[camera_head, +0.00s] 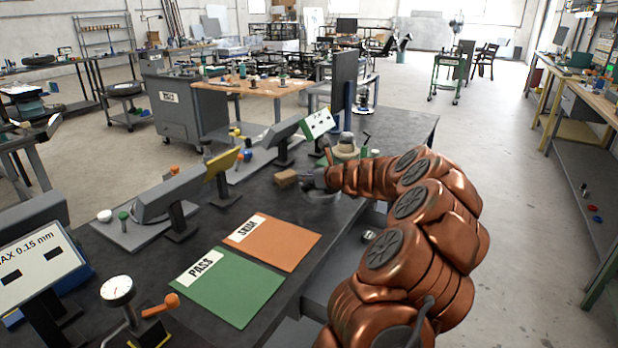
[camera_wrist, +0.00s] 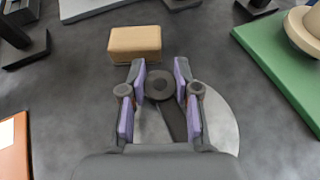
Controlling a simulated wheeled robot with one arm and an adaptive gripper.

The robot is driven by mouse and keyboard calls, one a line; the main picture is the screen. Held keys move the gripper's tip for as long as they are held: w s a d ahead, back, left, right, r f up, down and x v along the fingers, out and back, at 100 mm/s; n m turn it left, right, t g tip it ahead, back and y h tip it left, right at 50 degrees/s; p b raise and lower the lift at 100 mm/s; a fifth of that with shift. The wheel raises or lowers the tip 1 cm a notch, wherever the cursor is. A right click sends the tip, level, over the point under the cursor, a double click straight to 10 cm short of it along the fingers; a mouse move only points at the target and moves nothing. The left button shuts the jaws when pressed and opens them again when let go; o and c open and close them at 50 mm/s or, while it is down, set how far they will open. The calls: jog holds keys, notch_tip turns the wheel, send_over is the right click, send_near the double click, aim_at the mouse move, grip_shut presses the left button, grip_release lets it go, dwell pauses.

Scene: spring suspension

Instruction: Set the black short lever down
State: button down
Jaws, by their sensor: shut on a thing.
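The black short lever (camera_wrist: 159,85) shows in the wrist view as a dark round head with a flat bar running back toward my palm. My gripper (camera_wrist: 158,72) is shut on it, with the purple-lined fingers on either side of the round head. A pale grey disc (camera_wrist: 222,122) lies below the lever and fingers. I cannot tell whether the lever touches the disc or the bench. In the head view my gripper (camera_head: 318,180) is low over the bench's right part, and the lever cannot be made out there.
A tan block (camera_wrist: 135,42) lies just beyond the fingertips. A green plate (camera_wrist: 285,75) with a tan round part (camera_wrist: 305,30) is at right. The orange SHIM mat (camera_head: 285,246) and green PASS mat (camera_head: 225,290) lie nearer on the dark bench. Bare bench shows left of the gripper.

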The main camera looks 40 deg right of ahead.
jog(key=c, duration=0.8)
grip_release()
jog(key=shift+c, duration=0.2)
jog(key=shift+r, duration=0.1)
jog(key=v, duration=1.2)
